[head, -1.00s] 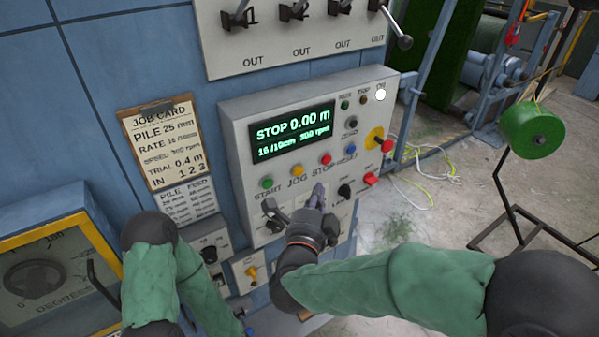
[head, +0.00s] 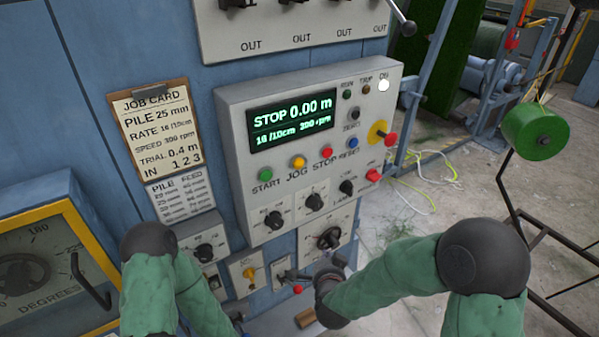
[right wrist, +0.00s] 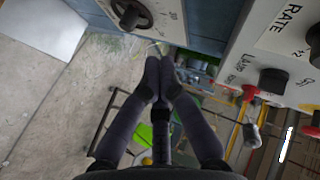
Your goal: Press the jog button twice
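The jog button is a yellow round button (head: 298,162) above the word JOG on the grey control box (head: 228,125), between green START (head: 265,174) and red STOP (head: 327,152). The display (head: 292,124) reads STOP 0.00 m. My right gripper (head: 337,261) is low in the head view, below and right of the jog button and well apart from it, partly hidden by its wrist. In the right wrist view its fingers (right wrist: 159,63) are together at the tips, with nothing seen between them. My left arm shows at lower left; its gripper is out of view.
A black knob (head: 330,238) on a lower plate is close above my right gripper. A red-tipped lever (head: 297,289) is to its left. A job card (head: 155,130) hangs at left.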

